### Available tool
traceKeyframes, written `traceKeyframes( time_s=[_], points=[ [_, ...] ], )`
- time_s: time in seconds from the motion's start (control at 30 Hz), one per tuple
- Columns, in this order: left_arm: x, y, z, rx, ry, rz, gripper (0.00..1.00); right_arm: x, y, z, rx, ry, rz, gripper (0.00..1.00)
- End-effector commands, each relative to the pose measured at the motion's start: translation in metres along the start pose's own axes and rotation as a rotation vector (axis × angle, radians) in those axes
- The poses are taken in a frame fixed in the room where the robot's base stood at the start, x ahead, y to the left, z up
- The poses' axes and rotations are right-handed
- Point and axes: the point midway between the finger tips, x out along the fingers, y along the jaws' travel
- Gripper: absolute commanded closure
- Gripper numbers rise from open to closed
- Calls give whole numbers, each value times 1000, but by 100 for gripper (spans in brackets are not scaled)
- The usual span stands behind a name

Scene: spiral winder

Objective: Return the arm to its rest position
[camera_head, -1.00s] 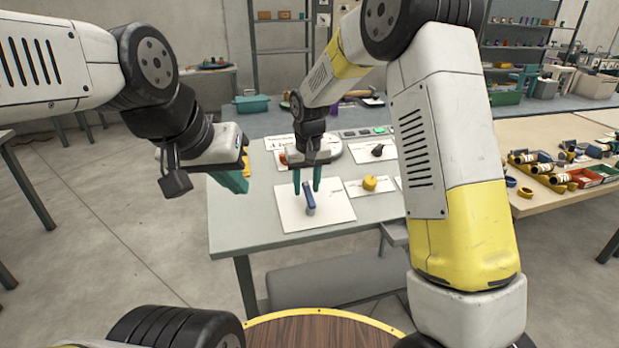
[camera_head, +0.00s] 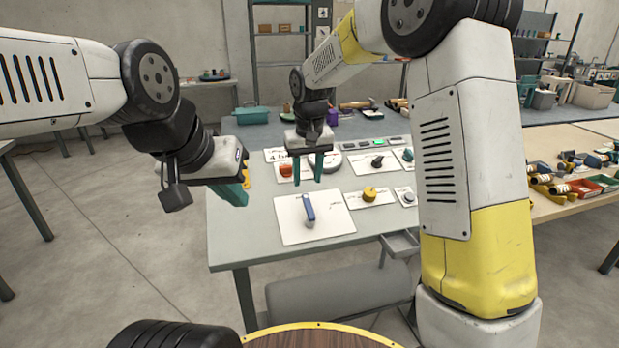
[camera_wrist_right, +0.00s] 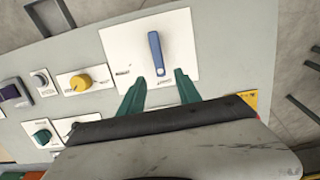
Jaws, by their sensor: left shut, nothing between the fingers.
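My right gripper (camera_head: 308,168) hangs over the grey table, its two green fingers apart and empty. In the right wrist view its fingers (camera_wrist_right: 160,88) are spread, with the blue lever beyond them. The blue-handled lever (camera_head: 309,208) stands on a white panel (camera_head: 333,220), and also shows in the right wrist view (camera_wrist_right: 156,52); the gripper is apart from it, further back and higher.
The grey table (camera_head: 228,230) carries a yellow knob (camera_head: 369,193), a black knob (camera_head: 377,161) and a red knob (camera_head: 285,169). A teal box (camera_head: 250,115) sits at the back left. A wooden table with parts trays (camera_head: 578,187) is at the right.

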Motion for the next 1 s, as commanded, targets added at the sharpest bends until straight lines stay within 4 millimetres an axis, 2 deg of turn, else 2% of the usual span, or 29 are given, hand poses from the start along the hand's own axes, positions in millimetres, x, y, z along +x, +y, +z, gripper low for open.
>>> traceKeyframes(
  time_s=[0.27, 0.37, 0.47, 0.57, 0.7, 0.83, 1.0],
  points=[
    [0, 0, 0, 0, 0, 0, 100, -2, 1, 1, 1, 2, -1, 60],
    [0, 0, 0, 0, 0, 0, 100, -14, 9, 8, 14, 17, -8, 60],
    [0, 0, 0, 0, 0, 0, 100, -41, 26, 26, 42, 50, -24, 60],
    [0, 0, 0, 0, 0, 0, 100, -75, 45, 56, 79, 97, -46, 60],
    [0, 0, 0, 0, 0, 0, 100, -113, 68, 107, 128, 168, -70, 60],
    [0, 0, 0, 0, 0, 0, 100, -138, 82, 158, 172, 237, -82, 60],
    [0, 0, 0, 0, 0, 0, 100, -154, 89, 223, 224, 325, -85, 60]
  ],
)
